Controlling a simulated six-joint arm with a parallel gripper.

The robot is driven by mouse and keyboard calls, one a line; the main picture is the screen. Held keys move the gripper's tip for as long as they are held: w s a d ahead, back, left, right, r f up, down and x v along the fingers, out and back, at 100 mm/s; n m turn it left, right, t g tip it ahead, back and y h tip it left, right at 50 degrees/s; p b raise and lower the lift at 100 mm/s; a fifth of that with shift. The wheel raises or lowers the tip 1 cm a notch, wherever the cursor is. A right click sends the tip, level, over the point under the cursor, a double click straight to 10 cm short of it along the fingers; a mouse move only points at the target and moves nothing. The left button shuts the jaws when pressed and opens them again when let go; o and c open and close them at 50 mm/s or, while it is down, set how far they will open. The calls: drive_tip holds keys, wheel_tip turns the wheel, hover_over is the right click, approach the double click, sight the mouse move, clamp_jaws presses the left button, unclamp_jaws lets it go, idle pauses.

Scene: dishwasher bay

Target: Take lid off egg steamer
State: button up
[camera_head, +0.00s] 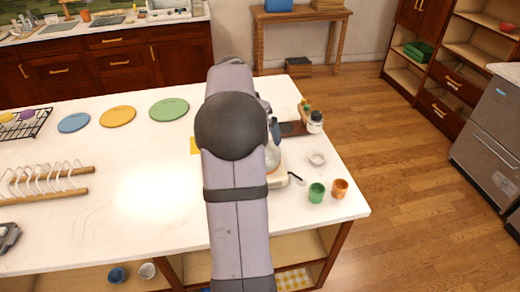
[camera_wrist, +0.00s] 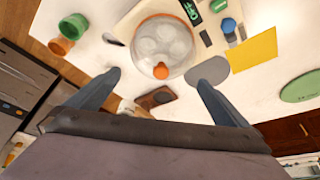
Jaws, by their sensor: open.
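The egg steamer (camera_wrist: 130,30) is a cream base with a clear domed lid (camera_wrist: 165,42) seated on it in the wrist view. Rounded pale shapes, apparently eggs, show through the lid. An orange knob (camera_wrist: 161,71) stands on the lid. My gripper (camera_wrist: 158,78) is open, one finger on each side of the knob in the picture, with nothing between them clearly gripped. The gap in depth to the knob is hard to tell. In the head view the steamer (camera_head: 278,181) is partly hidden behind my arm, and most of my gripper is hidden too.
A green cup (camera_head: 317,193) and an orange cup (camera_head: 340,188) stand right of the steamer, near the counter edge. A bottle (camera_head: 315,123) and dark board (camera_head: 292,129) lie beyond it. A yellow square (camera_wrist: 252,48) and grey disc (camera_wrist: 208,70) lie beside it.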

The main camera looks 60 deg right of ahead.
drive_tip(key=shift+p+x, duration=1.45)
drive_tip(key=shift+x, duration=1.45)
drive_tip(key=shift+r, duration=0.1)
drive_tip(key=c, duration=1.2)
drive_tip(key=shift+c, duration=0.9)
drive_tip(key=shift+a, duration=0.1)
